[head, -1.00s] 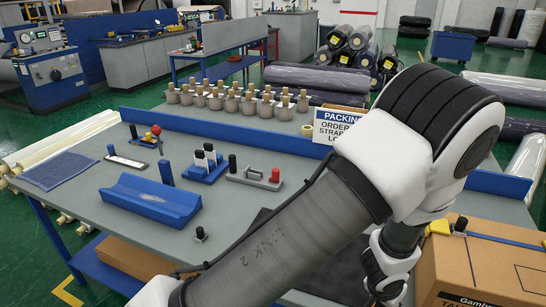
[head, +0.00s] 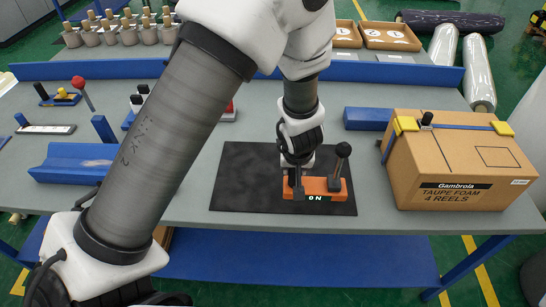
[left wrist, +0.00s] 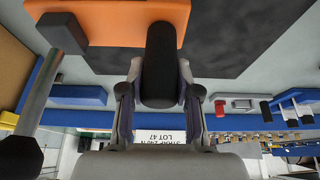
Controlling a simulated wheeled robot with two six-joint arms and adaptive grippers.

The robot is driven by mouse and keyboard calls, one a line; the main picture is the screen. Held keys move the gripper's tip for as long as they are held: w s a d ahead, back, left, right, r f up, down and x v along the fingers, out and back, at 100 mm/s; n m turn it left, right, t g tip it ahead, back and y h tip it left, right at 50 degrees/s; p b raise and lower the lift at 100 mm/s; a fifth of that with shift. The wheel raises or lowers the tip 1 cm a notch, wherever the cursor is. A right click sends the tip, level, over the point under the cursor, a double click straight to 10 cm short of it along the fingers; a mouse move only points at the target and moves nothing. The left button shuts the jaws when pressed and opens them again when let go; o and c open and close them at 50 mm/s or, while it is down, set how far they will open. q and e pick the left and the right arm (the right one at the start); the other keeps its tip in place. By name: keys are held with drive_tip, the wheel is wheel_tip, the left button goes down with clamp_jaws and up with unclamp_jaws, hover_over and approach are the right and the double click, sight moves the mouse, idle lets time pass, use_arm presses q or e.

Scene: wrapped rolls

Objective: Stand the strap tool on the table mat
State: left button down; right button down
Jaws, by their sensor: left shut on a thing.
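The strap tool (head: 325,188) is an orange block with a "0 N" display and a ball-topped lever. It appears level over the front part of the black table mat (head: 240,180) in the head view; I cannot tell whether it touches the mat. My left gripper (head: 297,172) is above the tool's left part. In the left wrist view, the gripper (left wrist: 160,100) is shut on the tool's upright black handle (left wrist: 160,60), with the tool's orange body (left wrist: 105,8) beyond it. My right gripper is not in view.
A cardboard box (head: 455,165) with a blue strap stands right of the mat. A blue block (head: 367,118) lies behind it. A blue cradle (head: 75,165) lies at the left, and a blue rail (head: 400,74) runs along the back edge.

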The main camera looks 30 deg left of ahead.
use_arm(q)
drive_tip(key=w+a+f+p, duration=0.1)
drive_tip(key=a, duration=0.3)
drive_tip(key=w+a+f, duration=0.1)
drive_tip(key=a+f, duration=0.1)
drive_tip(key=a, duration=0.2)
drive_tip(key=w+a+f+p, duration=0.1)
drive_tip(key=w+a, duration=0.1)
drive_tip(key=a, duration=0.2)
drive_tip(key=shift+a+f+p, duration=0.15)
drive_tip(key=shift+a+p, duration=0.1)
drive_tip(key=shift+p, duration=0.05)
drive_tip(key=shift+w+f, duration=0.15)
drive_tip(key=shift+f, duration=0.1)
drive_tip(key=c, duration=0.8)
unclamp_jaws()
